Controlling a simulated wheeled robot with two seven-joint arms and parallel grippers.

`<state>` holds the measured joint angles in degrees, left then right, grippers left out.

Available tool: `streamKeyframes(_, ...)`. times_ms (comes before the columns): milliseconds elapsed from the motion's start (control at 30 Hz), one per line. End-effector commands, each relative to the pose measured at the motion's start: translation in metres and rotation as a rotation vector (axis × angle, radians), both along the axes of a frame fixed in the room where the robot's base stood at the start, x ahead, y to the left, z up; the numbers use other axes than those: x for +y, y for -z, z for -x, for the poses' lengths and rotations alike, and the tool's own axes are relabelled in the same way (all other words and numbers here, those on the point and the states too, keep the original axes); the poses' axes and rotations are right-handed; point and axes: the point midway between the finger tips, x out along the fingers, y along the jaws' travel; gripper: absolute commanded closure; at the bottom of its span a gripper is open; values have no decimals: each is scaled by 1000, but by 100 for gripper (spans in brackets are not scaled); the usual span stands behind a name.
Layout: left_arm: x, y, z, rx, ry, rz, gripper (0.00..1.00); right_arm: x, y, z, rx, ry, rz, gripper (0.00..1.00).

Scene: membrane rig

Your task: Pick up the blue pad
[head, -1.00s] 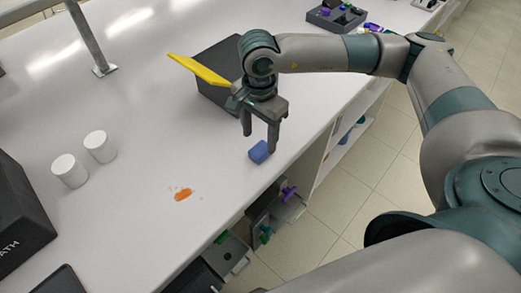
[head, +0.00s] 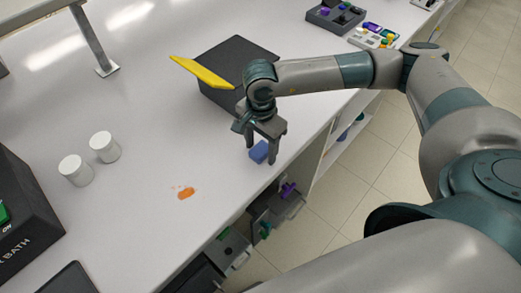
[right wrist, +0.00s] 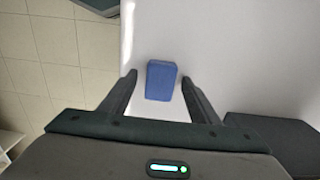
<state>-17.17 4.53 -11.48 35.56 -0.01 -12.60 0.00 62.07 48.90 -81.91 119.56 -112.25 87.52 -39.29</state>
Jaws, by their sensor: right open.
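The blue pad (head: 259,152) is a small blue block lying on the white bench near its front edge. My right gripper (head: 261,155) is open above and around it, with its fingers pointing down at the bench. In the right wrist view the pad (right wrist: 161,80) lies between and slightly beyond the two open fingertips (right wrist: 158,76), with a gap on either side. I cannot tell whether the fingertips touch the bench. My left gripper is not in view.
An orange spill (head: 186,193) and two white cylinders (head: 90,159) are on the bench to the left.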

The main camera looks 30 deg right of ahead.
Motion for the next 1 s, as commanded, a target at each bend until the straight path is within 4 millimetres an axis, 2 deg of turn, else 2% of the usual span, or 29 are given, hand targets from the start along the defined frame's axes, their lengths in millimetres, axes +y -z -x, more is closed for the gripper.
streamKeyframes(200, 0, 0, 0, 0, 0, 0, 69, 0, 0, 0, 0, 0, 0, 44)
streamKeyframes(300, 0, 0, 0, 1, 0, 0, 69, 0, 0, 0, 0, 0, 0, 68)
streamKeyframes(400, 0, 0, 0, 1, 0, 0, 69, 0, 0, 0, 0, 0, 0, 87)
streamKeyframes(767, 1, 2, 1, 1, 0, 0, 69, 0, -2, -1, -2, 0, -1, 88)
streamKeyframes(1000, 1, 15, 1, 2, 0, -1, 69, 1, -19, -1, -5, -3, -2, 88)
